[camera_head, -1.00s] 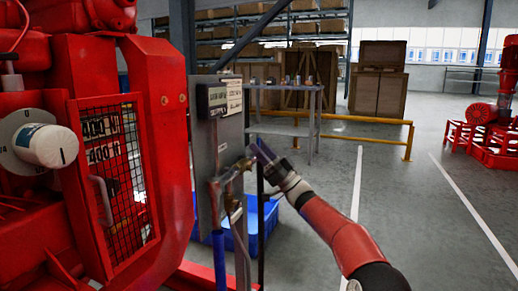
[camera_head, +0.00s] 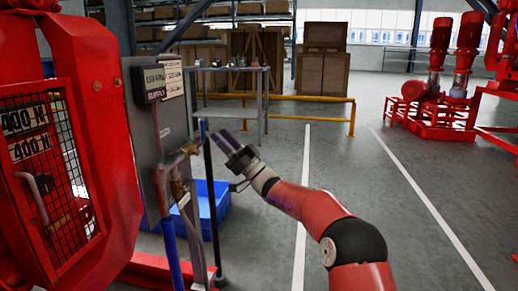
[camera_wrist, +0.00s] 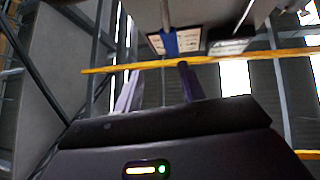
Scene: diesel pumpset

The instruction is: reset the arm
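My gripper (camera_head: 221,137) is at the end of my red and black arm, near the middle of the head view. Its two dark fingers point up and to the left and are apart, with nothing seen between them. In the wrist view the fingers (camera_wrist: 158,84) also stand apart and empty. In the head view the gripper appears just right of the brass valve and pipes (camera_head: 182,160); I cannot tell the exact gap or whether they touch.
The red pumpset (camera_head: 105,150) and grey supply panel (camera_head: 155,110) stand close on the left. A blue bin (camera_head: 222,195) is on the floor behind the pipes. A yellow rail (camera_head: 325,99) and grey table (camera_head: 232,70) are farther back.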

